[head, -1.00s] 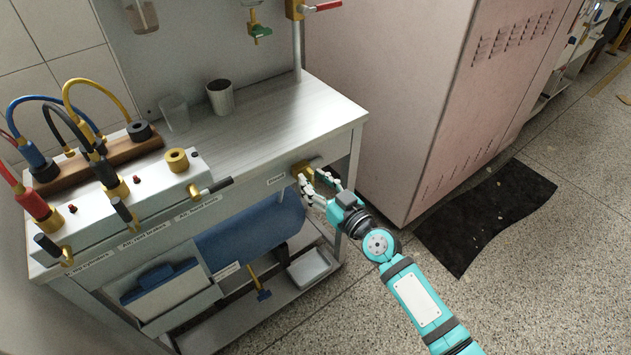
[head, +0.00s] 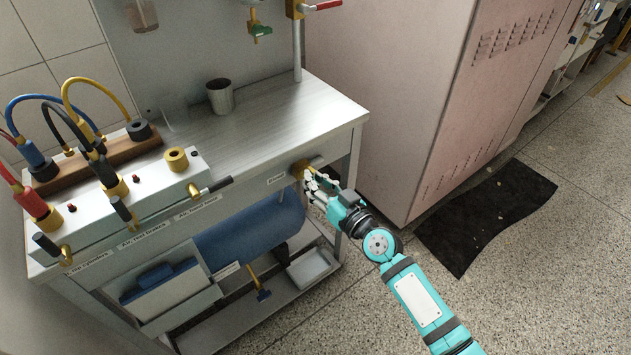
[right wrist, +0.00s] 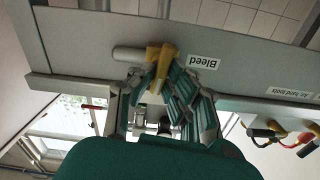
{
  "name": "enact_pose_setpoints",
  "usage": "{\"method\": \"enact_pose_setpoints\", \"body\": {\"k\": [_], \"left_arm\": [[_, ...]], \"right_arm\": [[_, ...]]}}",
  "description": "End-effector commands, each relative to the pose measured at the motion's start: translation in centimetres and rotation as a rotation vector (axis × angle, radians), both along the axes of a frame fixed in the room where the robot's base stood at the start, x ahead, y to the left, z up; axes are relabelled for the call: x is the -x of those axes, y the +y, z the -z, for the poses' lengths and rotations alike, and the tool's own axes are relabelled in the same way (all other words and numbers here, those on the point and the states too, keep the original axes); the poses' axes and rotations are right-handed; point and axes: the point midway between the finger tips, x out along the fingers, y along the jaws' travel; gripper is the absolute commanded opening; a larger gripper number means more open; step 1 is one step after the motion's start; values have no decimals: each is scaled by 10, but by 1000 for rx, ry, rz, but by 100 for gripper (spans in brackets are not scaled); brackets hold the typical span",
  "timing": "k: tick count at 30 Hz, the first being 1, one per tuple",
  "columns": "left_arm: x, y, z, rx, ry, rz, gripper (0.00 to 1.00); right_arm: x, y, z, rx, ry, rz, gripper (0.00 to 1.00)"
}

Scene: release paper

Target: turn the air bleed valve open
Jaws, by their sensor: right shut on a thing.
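The air bleed valve is a brass fitting (head: 301,168) on the front right of the metal bench, beside a small label. In the right wrist view the brass valve (right wrist: 160,62) sits next to the label reading "Bleed" (right wrist: 203,62). My right gripper (head: 314,182) is at the valve, its fingers shut on the valve's handle. In the right wrist view the gripper's fingers (right wrist: 160,100) reach up on both sides of the brass part. The handle is mostly hidden by the fingers, so its angle is hard to tell. My left gripper is not in view.
The metal bench (head: 265,118) carries a grey cup (head: 220,97) and, at left, a valve manifold (head: 125,205) with coloured hoses. A blue tank (head: 250,235) is below. A pink cabinet (head: 400,90) stands close on the right. A black mat (head: 487,215) lies on open floor.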

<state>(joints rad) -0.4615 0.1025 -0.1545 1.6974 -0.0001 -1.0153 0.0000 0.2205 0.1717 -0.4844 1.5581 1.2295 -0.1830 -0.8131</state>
Motion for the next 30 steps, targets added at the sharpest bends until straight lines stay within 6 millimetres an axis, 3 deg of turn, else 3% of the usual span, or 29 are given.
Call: {"method": "enact_pose_setpoints", "body": {"k": [12, 30], "left_arm": [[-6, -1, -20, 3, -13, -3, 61], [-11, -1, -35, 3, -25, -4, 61]], "right_arm": [[-1, -2, 2, -308, 225, 0, 0], [-2, -3, 4, -770, 561, 1, 0]]}}
